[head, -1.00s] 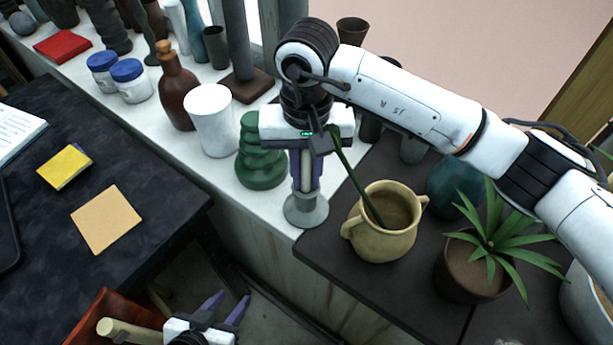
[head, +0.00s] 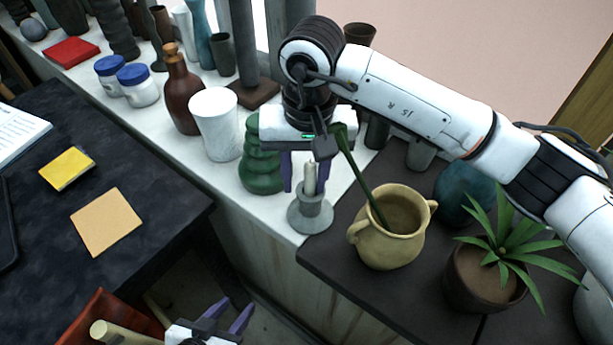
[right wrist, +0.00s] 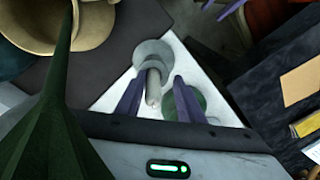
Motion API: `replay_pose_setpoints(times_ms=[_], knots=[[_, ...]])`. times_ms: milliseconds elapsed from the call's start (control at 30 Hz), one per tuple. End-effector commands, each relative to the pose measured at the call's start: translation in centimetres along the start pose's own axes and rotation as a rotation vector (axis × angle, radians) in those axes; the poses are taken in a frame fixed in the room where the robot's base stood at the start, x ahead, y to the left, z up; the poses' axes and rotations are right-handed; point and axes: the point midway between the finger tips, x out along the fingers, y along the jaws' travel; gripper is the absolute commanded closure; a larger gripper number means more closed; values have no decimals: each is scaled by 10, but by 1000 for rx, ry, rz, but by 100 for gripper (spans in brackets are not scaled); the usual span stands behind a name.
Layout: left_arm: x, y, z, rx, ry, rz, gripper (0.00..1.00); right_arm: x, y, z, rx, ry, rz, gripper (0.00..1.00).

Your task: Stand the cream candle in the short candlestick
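The cream candle (head: 310,179) stands upright in the socket of the short grey candlestick (head: 311,217), near the front corner of the white counter. In the right wrist view the candle (right wrist: 153,90) shows between my fingers, with a gap on each side, and the candlestick (right wrist: 152,52) lies beyond it. My right gripper (head: 306,187) is open around the candle, pointing down, and does not appear to touch it. My left gripper (head: 236,307) is open and empty at the bottom of the head view, away from the counter.
A green stacked-ring piece (head: 263,165) and a white cup (head: 215,123) stand left of the candlestick. A two-handled tan pot (head: 390,240) with a green leaf stands close on the right, with a potted plant (head: 483,275) beyond. The dark table (head: 150,180) has free room.

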Motion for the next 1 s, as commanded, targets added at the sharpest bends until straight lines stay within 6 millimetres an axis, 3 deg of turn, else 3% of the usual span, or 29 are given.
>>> replay_pose_setpoints(times_ms=[33, 367, 467, 800, 1000], knots=[[5, -1, 5, 0, 0, 0, 62, 42, 15, 9, 13, -44, 46, 62], [6, -1, 8, -1, -5, -1, 62, 33, 14, 8, 12, -38, 42, 62], [6, -1, 9, 0, -5, -1, 62, 16, 12, 8, 13, -29, 38, 62], [6, 0, 4, 2, 1, 1, 62, -69, 3, 10, 3, 4, 14, 62], [5, 0, 0, 3, 9, 2, 62, -100, 0, 11, 0, 15, 5, 62]])
